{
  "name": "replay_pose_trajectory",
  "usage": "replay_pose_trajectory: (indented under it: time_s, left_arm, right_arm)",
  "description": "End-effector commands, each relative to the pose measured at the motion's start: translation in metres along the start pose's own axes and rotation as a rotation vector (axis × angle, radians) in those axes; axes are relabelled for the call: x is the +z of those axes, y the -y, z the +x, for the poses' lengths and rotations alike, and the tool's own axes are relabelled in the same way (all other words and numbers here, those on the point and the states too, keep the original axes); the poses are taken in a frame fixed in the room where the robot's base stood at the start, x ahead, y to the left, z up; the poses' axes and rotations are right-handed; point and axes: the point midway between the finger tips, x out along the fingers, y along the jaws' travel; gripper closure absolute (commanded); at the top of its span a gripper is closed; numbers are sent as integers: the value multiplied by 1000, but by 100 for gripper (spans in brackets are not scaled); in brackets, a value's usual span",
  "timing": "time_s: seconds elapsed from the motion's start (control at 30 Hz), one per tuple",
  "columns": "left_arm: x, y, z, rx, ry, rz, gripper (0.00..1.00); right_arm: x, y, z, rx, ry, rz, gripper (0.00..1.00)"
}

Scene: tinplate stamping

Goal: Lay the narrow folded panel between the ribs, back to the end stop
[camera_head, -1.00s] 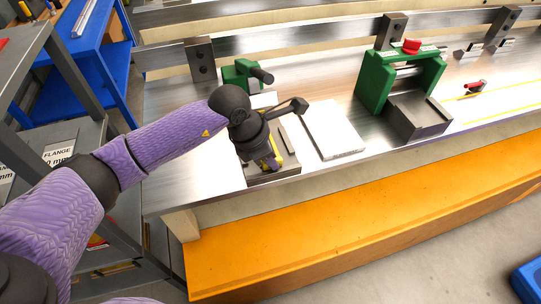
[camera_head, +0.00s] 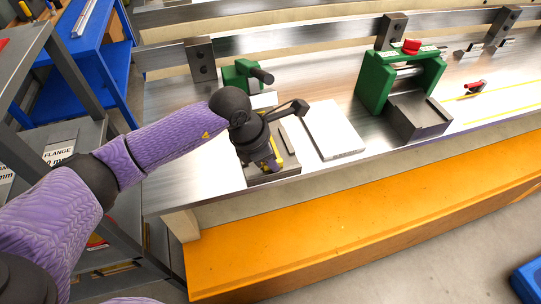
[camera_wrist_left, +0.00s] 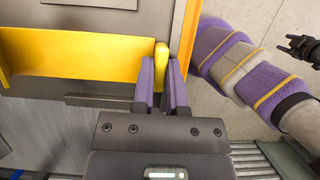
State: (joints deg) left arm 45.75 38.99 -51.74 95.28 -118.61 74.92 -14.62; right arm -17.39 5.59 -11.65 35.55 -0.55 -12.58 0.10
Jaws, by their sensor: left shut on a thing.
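My left gripper (camera_head: 272,164) is over the dark grey fixture at the near left of the bench. In the left wrist view its purple fingers (camera_wrist_left: 162,82) are shut on the upright yellow end of the narrow folded panel (camera_wrist_left: 85,52). The panel lies as a yellow strip running left from the fingers, between grey parts of the fixture (camera_wrist_left: 90,18). In the head view my wrist hides most of the panel and fixture. I cannot tell whether it touches the end stop. A dark gripper, seemingly my right one (camera_wrist_left: 305,48), shows small in the left wrist view, away from the fixture.
A white flat plate (camera_head: 334,130) lies right of the fixture. A green clamp (camera_head: 240,73) stands behind it. A green press frame (camera_head: 375,80) with a grey block (camera_head: 419,116) stands further right. An orange ledge (camera_head: 350,220) runs along the bench front.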

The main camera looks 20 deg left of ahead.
Motion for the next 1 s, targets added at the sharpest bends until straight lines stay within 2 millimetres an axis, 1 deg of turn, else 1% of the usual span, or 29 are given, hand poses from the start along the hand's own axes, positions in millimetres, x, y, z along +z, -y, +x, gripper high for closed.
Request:
replay_pose_trajectory:
  time_s: [0.07, 0.1, 0.17, 0.2, 0.3, 0.67, 0.77, 0.87, 0.9, 0.93, 1.0]
  left_arm:
    - [0, 1, -1, 0, 0, 0, 100]
    - [0, 2, 0, 0, 0, -1, 82]
    - [0, 2, 0, 0, 0, -1, 69]
    - [0, 2, 0, 0, 0, -1, 60]
    - [0, 2, 0, 0, 0, -1, 42]
    - [0, 2, 0, 0, 0, -1, 42]
    - [0, 1, -8, 1, 1, -1, 42]
    - [1, 0, -27, 3, 1, 1, 42]
    - [-1, 1, -36, 3, 1, 0, 42]
    - [-12, 0, -36, 2, -4, -3, 42]
    - [-32, 1, -42, 2, -6, -4, 42]
  right_arm:
    - [0, 0, -1, 0, 0, 0, 48]
    - [0, 0, -1, 0, 0, -1, 48]
    - [0, 0, -1, -1, 0, -1, 48]
    - [0, 0, -1, -1, 0, -1, 48]
    - [0, 0, -1, -1, 0, -1, 48]
    - [0, 0, -1, -1, -1, -1, 48]
    - [-1, 0, -3, -1, -1, -1, 48]
    - [-2, 0, -8, 0, -3, -2, 48]
    - [-2, 0, -10, 0, -4, -2, 48]
    - [-2, 0, -9, 0, -3, -2, 48]
    - [-2, 0, -8, 1, -3, -1, 48]
